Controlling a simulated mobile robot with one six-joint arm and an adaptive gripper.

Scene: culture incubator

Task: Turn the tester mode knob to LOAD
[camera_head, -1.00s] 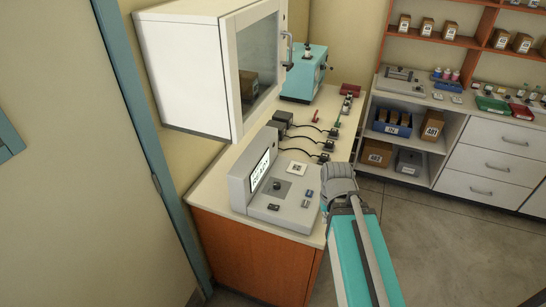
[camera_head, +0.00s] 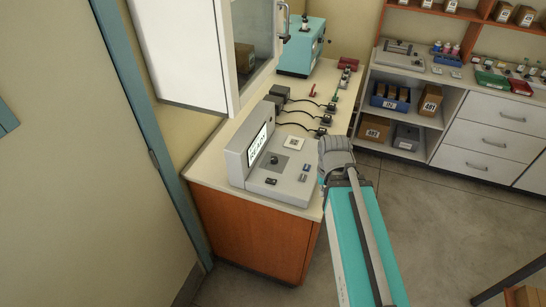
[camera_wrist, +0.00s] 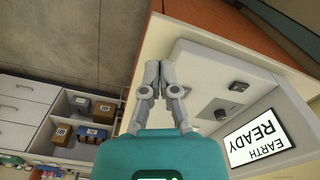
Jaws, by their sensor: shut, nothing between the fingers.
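The tester (camera_head: 281,187) is a light grey box on the front end of the counter, with a raised screen panel. In the wrist view its screen (camera_wrist: 264,138) reads "EARTH READY", upside down. The dark round mode knob (camera_head: 273,160) sits on a grey square plate on the tester's top; it also shows in the wrist view (camera_wrist: 220,114). My gripper (camera_wrist: 159,66) is shut and empty, left of the knob in the wrist view and apart from it. In the head view my arm's wrist is at the counter's right edge; the fingertips are hard to make out there.
A small dark switch (camera_wrist: 238,86) is beside the knob on the tester. Black leads and small boxes (camera_head: 321,132) lie behind it on the counter (camera_head: 223,160). A white wall cabinet (camera_head: 190,55) overhangs the left side. A teal machine (camera_head: 302,48) stands at the back.

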